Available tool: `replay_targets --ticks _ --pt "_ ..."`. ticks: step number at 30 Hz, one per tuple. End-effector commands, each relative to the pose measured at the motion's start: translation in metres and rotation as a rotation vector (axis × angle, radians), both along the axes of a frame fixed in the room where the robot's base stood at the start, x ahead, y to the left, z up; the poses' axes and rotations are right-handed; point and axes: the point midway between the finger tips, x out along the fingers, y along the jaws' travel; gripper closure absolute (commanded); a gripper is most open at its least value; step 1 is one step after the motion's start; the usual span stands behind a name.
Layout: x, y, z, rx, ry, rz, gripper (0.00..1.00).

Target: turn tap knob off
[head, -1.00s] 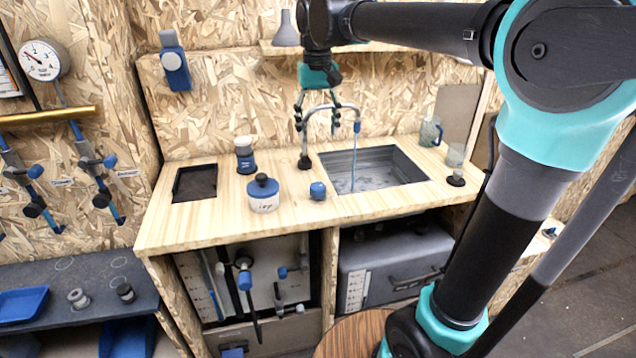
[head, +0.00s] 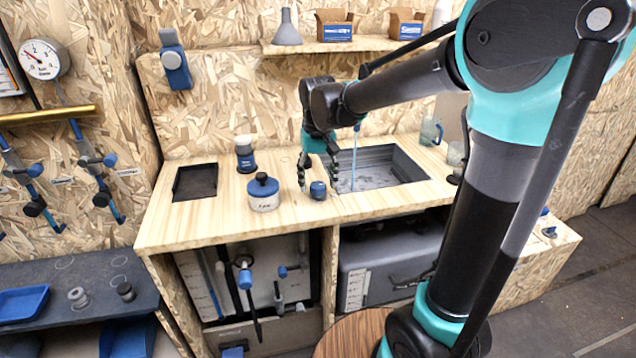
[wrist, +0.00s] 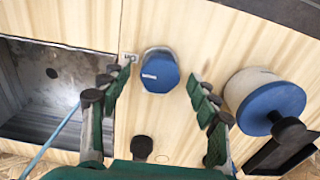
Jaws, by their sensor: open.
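The tap knob (head: 318,190) is a small round blue knob on the wooden counter, just left of the sink's front corner. In the wrist view the blue knob (wrist: 160,72) shows from above, with a pale mark on its top. My gripper (head: 318,182) points down over the counter at the knob. Its fingers (wrist: 160,92) are open, one to each side of the knob, with a gap on both sides; I see no contact. A blue water stream (head: 355,150) runs into the sink (head: 375,172). The faucet's spout is mostly hidden by my arm.
A blue-lidded round jar (head: 263,194) stands close left of the knob; it is also near the right finger in the wrist view (wrist: 262,98). Behind it is a blue-and-white bottle (head: 245,155). A dark tray (head: 195,183) lies at left. Bare counter lies in front.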

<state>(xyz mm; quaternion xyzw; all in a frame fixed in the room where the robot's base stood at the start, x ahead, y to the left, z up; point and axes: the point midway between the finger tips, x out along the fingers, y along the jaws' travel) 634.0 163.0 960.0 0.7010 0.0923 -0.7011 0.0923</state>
Motion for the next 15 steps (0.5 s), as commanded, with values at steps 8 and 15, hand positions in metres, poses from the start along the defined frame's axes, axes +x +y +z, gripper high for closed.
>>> replay_targets --ticks 8,15 --pt "-0.0002 -0.0001 -0.0060 0.000 0.000 0.000 0.39" --pt "-0.0001 0.0000 -0.0057 0.000 0.000 0.000 0.55"
